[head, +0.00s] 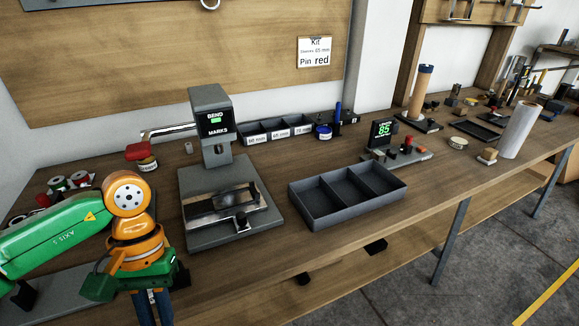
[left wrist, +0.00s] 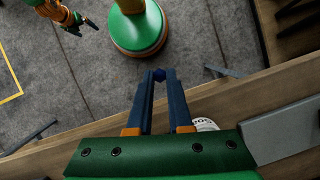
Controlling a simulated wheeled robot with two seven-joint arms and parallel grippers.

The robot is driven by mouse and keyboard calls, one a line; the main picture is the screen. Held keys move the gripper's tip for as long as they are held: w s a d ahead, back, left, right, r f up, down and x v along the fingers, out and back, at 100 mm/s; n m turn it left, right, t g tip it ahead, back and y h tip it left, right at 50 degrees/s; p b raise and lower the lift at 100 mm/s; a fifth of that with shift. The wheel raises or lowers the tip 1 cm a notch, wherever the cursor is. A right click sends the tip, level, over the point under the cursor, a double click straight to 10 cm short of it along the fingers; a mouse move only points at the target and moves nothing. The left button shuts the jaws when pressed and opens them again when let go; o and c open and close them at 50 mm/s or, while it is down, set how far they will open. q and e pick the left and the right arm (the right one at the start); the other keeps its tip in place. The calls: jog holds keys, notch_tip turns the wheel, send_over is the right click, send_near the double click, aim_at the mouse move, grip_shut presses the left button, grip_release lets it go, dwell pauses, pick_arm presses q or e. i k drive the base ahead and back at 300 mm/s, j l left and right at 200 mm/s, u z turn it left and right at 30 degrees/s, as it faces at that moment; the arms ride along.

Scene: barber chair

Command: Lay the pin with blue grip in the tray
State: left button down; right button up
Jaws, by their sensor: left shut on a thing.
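My left gripper (head: 154,300) hangs at the table's front edge, at the lower left of the head view. In the left wrist view its fingers (left wrist: 159,80) are closed at the tips on a small blue piece (left wrist: 159,73), which fits the pin's blue grip; most of it is hidden. The grey tray (head: 312,221) with three empty compartments lies on the table, to the right of the left gripper and apart from it. My right gripper (left wrist: 84,24) shows small at the upper left of the left wrist view, over the floor; its jaw state is unclear.
A bending press (head: 212,130) with a grey base stands between my left arm and the tray. Labelled bins (head: 256,139), a blue-lidded jar (head: 323,132) and an upright blue rod (head: 338,113) stand behind. A display stand (head: 384,135) is behind the tray's right end. Bare wood lies before the tray.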

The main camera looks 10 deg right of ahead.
aim_at(346, 197)
jog(key=i+l+u, duration=0.25)
jog(key=l, duration=0.9)
jog(key=l+u, duration=0.25)
jog(key=l, duration=0.85)
